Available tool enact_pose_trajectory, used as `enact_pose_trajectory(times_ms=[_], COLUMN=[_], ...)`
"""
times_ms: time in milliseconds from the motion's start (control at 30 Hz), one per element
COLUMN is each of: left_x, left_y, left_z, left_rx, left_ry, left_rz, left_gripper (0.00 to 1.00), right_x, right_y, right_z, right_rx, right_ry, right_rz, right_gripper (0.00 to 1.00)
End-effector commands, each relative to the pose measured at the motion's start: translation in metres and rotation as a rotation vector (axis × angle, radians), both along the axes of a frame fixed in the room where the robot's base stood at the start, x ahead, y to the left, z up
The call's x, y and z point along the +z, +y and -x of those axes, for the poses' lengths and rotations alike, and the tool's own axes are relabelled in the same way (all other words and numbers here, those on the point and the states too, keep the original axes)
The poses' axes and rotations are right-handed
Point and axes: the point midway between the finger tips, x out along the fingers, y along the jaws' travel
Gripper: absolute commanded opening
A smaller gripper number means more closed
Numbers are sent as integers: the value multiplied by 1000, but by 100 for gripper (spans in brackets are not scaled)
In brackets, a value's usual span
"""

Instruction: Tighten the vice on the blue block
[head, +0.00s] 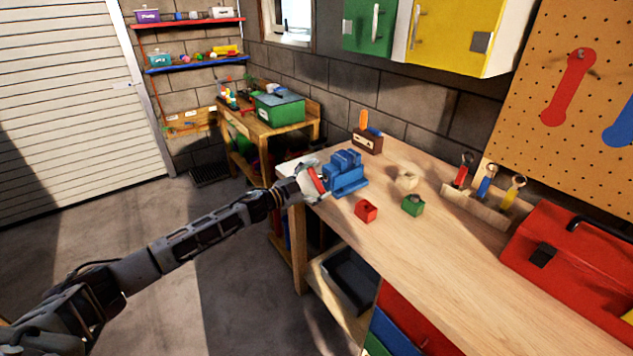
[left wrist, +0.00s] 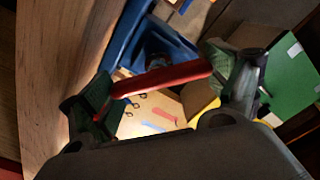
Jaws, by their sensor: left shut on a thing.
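The blue vice (head: 347,183) stands on the workbench near its left end. Blue shapes show at its top between the jaws, but I cannot clearly tell the blue block from the vice's own blue parts. The vice's red handle (head: 319,181) is on its left side. My left gripper (head: 312,184) is at this handle. In the left wrist view the red handle (left wrist: 160,79) runs across between the two fingers of my left gripper (left wrist: 170,88), which is shut on it. Part of the blue vice (left wrist: 160,45) shows beyond. My right gripper is out of view.
On the workbench (head: 440,245) are a red block (head: 366,211), a green block (head: 413,206), a pale round object (head: 406,181) and a brown holder (head: 367,142). A tool rack (head: 480,210) and a red toolbox (head: 570,270) stand further right. The bench front is clear.

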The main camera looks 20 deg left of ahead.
Motion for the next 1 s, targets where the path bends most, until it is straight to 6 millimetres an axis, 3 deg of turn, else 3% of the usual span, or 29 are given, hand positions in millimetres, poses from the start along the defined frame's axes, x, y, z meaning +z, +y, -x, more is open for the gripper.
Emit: enact_pose_trajectory(times_ms=[600,933,967,1000], left_x=[-1,-1,-1,-1], left_y=[-1,-1,-1,-1], left_z=[1,1,1,1], left_rx=[-1,-1,-1,-1], left_ry=[-111,-119,-119,-119], left_rz=[-143,-153,-153,-153], left_gripper=[65,65,90,95], right_x=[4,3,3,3], right_y=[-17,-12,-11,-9], right_z=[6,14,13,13], right_rx=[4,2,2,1], right_ry=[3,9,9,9], right_rz=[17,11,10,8], right_gripper=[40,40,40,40])
